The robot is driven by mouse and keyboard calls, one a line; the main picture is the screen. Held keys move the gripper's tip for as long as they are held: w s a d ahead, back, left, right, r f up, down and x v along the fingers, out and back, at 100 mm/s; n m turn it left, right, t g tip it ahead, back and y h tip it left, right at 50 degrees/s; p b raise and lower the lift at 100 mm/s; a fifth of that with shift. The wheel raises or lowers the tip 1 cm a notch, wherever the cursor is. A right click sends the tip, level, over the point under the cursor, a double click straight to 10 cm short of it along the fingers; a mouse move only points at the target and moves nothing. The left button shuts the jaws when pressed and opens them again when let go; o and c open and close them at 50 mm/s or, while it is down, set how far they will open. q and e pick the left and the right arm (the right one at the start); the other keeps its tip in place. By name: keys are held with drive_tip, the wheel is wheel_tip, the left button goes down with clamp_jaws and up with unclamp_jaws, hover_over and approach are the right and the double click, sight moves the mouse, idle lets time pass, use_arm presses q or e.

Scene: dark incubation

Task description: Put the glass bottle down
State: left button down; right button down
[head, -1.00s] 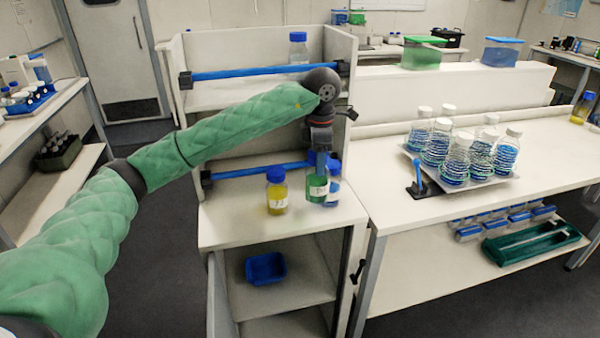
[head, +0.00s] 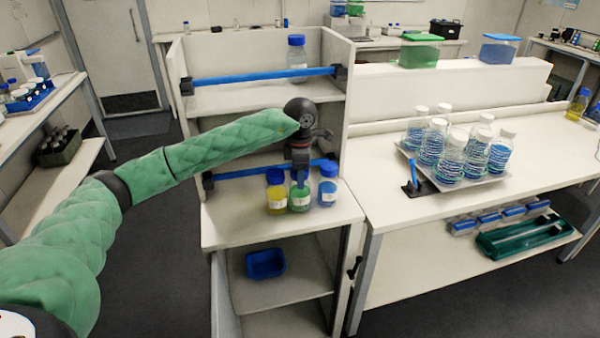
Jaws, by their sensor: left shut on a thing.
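My left gripper (head: 299,172) points down and is shut on the top of a glass bottle with green contents (head: 300,198). The bottle is upright at the middle shelf surface (head: 245,226); I cannot tell whether its base touches it. A blue-capped bottle with yellow contents (head: 277,195) stands close on its left. A blue-capped bottle with blue contents (head: 328,188) stands on its right. The gripper hides the green bottle's cap. My right gripper is not in view.
A blue rail (head: 240,172) runs behind the bottles, and a shelf side wall (head: 349,120) rises at right. A clear bottle (head: 297,58) stands on the upper shelf. A blue bin (head: 266,264) sits below. A tray (head: 484,184) of several flasks is on the right bench.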

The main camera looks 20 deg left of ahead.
use_arm(q)
drive_tip(key=shift+f, duration=0.45)
drive_tip(key=c, duration=0.7)
unclamp_jaws()
